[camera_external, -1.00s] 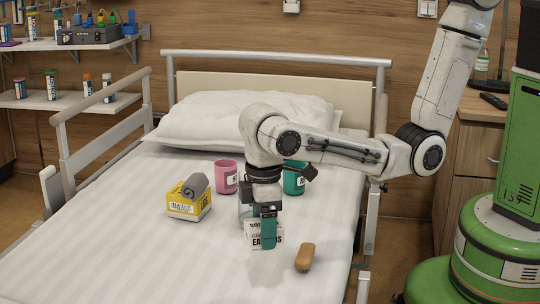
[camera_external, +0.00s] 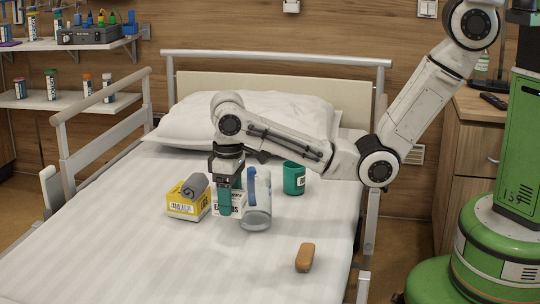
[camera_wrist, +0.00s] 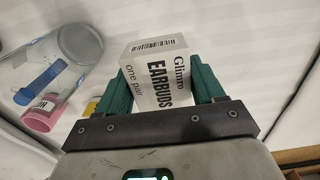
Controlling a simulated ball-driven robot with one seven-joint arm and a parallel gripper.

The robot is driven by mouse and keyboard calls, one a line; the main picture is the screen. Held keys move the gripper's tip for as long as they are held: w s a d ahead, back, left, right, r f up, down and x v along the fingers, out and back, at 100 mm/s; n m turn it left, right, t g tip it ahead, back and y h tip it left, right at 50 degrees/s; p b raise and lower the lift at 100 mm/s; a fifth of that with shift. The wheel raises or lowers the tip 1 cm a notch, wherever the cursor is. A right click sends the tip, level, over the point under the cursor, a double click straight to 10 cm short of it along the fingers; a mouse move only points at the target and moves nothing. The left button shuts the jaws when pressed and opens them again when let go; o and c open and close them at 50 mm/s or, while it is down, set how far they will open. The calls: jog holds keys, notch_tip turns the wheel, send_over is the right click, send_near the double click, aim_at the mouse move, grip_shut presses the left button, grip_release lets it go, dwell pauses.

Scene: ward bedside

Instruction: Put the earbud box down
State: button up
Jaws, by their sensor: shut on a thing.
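The earbud box (camera_wrist: 158,75) is a small white carton with black "Glimro EARBUDS one pair" print and a barcode. My gripper (camera_wrist: 157,85) is shut on it, one green finger on each side. In the external view my gripper (camera_external: 225,198) points down over the bed, and the box (camera_external: 239,204) shows partly behind a finger. It is between the yellow box and a clear bottle. I cannot tell whether its underside touches the sheet.
A clear bottle with a blue part (camera_external: 257,205) stands close right of the box. A yellow box (camera_external: 187,206) with a grey roll (camera_external: 195,186) on it is close left. A teal mug (camera_external: 294,179), a pink mug (camera_wrist: 41,117) and a brown case (camera_external: 305,257) are nearby. The front sheet (camera_external: 170,265) is clear.

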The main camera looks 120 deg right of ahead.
jog(key=w+d+f+b, duration=0.3)
jog(key=w+f, duration=0.1)
jog(key=w, duration=0.2)
jog(key=b, duration=0.3)
send_over(188, 257)
notch_tip(188, 257, down, 5)
jog(key=shift+r, duration=0.1)
jog(key=shift+f+b, duration=0.5)
jog(key=shift+f, duration=0.95)
jog(key=shift+s+f, duration=0.1)
jog(key=shift+f, duration=0.05)
jog(key=o, duration=1)
jog(key=shift+o, duration=0.2)
